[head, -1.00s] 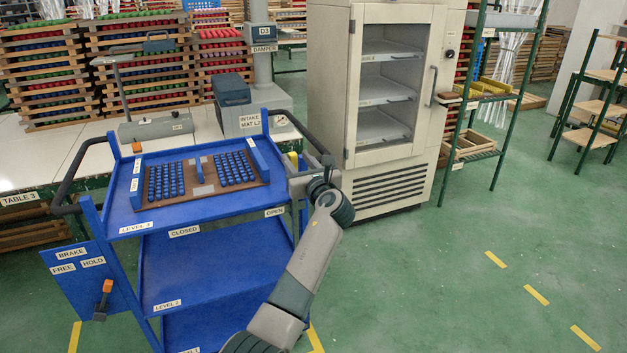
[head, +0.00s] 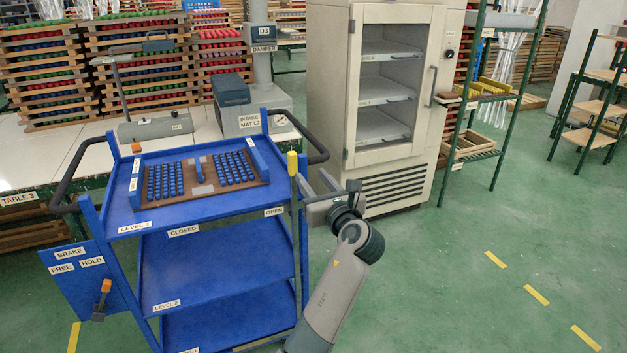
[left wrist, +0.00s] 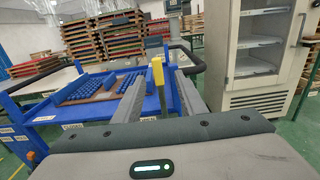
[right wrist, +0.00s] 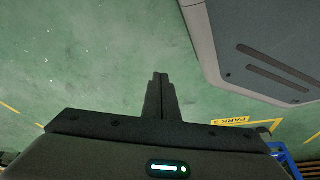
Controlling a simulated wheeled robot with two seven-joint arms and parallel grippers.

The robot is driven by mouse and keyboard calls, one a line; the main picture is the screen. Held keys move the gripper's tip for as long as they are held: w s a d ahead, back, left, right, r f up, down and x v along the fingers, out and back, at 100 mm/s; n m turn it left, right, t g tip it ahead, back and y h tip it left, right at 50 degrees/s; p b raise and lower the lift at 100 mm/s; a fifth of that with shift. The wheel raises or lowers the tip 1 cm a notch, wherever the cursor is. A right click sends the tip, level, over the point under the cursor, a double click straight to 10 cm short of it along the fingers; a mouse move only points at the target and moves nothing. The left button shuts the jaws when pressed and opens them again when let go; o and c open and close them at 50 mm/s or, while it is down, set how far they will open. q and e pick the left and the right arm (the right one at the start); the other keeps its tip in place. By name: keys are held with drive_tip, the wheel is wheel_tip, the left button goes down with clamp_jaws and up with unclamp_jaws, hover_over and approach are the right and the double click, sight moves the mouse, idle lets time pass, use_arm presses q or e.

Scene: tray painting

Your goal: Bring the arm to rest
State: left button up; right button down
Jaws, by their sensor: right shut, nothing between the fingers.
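My left gripper (head: 316,190) is just off the right side of the blue trolley (head: 222,256). Its fingers are apart and nothing is held between them. In the left wrist view the left gripper (left wrist: 160,92) has its two fingers spread, with a yellow-topped lever (left wrist: 157,70) showing between and beyond them. In the head view this lever (head: 292,164) stands upright at the trolley's right side, by the OPEN label, clear of the fingers. My right gripper (right wrist: 160,80) shows only in the right wrist view, fingers together and empty, above green floor.
A brown mat with blue pieces (head: 200,177) lies on the trolley's top level. A cream cabinet (head: 385,110) stands behind my left gripper. A green-framed rack (head: 490,100) is further right. The green floor (head: 450,270) at the right is clear.

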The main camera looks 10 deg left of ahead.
drive_tip(key=shift+a, duration=0.15)
use_arm(q)
drive_tip(key=s+f+n+g+h+p, duration=0.15)
drive_tip(key=s+f+n+h, duration=0.35)
drive_tip(key=f, duration=1.5)
drive_tip(key=s+f+n+g+h, duration=0.35)
drive_tip(key=s+f, duration=0.35)
drive_tip(key=f, duration=1.3)
drive_tip(key=s+f+n+g+h, duration=0.2)
drive_tip(key=s+f+n, duration=0.7)
drive_tip(key=s+f, duration=0.95)
drive_tip(key=s+a+f+n+g, duration=0.1)
drive_tip(key=s+f+n, duration=0.3)
drive_tip(key=s, duration=0.6)
drive_tip(key=s+a+f+n+g, duration=0.1)
drive_tip(key=s+f+n, duration=0.3)
drive_tip(key=s, duration=0.6)
drive_tip(key=shift+a+f+n+g+h+p, duration=0.25)
drive_tip(key=shift+a+n+g+h+p, duration=0.1)
drive_tip(key=shift+a+n, duration=0.5)
use_arm(e)
drive_tip(key=shift+w+a+r+t+y, duration=0.15)
drive_tip(key=shift+w+a+r+t, duration=0.15)
drive_tip(key=shift+w+a+t, duration=0.25)
drive_tip(key=shift+w+a+r+t+y, duration=0.15)
drive_tip(key=shift+w+a+r+t, duration=0.15)
drive_tip(key=shift+a, duration=0.3)
